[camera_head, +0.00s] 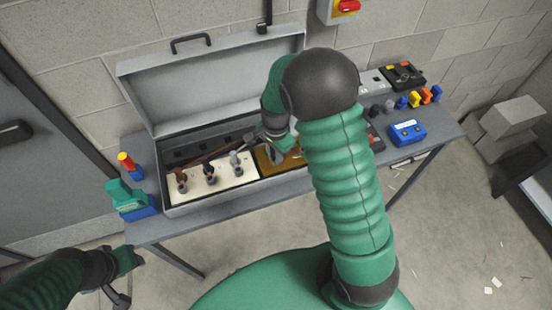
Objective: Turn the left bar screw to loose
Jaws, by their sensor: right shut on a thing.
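An open grey case (165,211) stands on the table. In it is a cream panel (224,181) with several dark and grey knob-like posts, and to its right a brown-yellow plate (266,166). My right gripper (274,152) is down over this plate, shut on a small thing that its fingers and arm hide. I cannot make out the left bar screw itself. A reddish-brown bar or cable (208,154) runs behind the posts. My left gripper (122,283) is low at the left, off the table's front edge; its jaws are too unclear to read.
A green and blue block (131,203) and a red-yellow piece (127,162) stand left of the case. A blue device (407,132), coloured pieces (426,96) and a black device (401,75) sit at the right. The raised lid (205,85) stands behind.

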